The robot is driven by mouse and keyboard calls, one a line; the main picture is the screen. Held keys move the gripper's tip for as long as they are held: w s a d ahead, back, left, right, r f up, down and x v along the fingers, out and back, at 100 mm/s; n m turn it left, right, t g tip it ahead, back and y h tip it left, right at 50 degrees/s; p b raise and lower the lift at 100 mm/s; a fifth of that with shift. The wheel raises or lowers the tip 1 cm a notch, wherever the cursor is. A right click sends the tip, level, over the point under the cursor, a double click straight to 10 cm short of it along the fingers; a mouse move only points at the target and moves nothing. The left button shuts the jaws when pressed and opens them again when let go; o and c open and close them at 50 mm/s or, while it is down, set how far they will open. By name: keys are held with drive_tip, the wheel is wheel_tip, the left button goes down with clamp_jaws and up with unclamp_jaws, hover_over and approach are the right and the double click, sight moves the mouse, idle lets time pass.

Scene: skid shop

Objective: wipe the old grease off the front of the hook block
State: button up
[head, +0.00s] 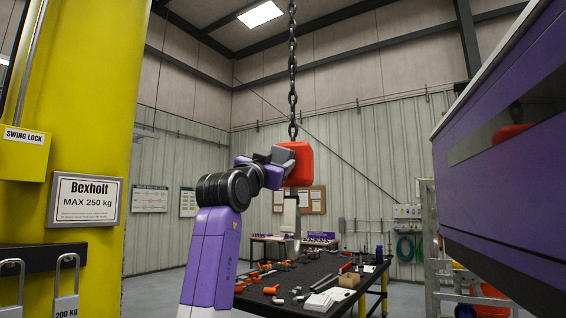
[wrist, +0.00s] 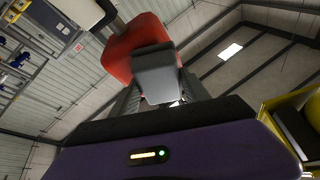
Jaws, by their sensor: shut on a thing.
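The hook block (head: 299,163) is a red-orange body hanging from a dark chain (head: 293,70). A pale grey piece (head: 291,216), perhaps its hook, shows below it. My gripper (head: 273,156) is at the block's left side in the head view. In the wrist view the block (wrist: 130,45) is straight ahead, and my gripper (wrist: 158,92) is shut on a grey pad (wrist: 157,75). The pad overlaps the block's lower part and hides some of its face. I cannot tell whether the pad touches the block. No grease can be made out.
A yellow column (head: 85,120) with a load sign (head: 86,200) stands at the left. A black workbench (head: 310,280) with orange and grey parts lies below the block. A large purple body (head: 510,130) fills the upper right. Air around the chain is open.

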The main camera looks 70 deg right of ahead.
drive_tip(key=shift+w, duration=0.65)
drive_tip(key=shift+r, duration=0.15)
drive_tip(key=shift+s+d+b, duration=0.15)
drive_tip(key=shift+s+b, duration=0.25)
drive_tip(key=shift+s, duration=1.5)
drive_tip(key=shift+s+d+b, duration=0.1)
drive_tip(key=shift+s+b, duration=0.25)
drive_tip(key=shift+s, duration=1.55)
drive_tip(key=shift+w, duration=0.15)
drive_tip(key=shift+w+d+p, duration=0.1)
drive_tip(key=shift+w+p, duration=0.65)
drive_tip(key=shift+w, duration=1.15)
drive_tip(key=shift+w+a, duration=0.2)
drive_tip(key=shift+w, duration=1.6)
drive_tip(key=a+b, duration=0.2)
drive_tip(key=a, duration=0.7)
drive_tip(key=shift+s, duration=0.4)
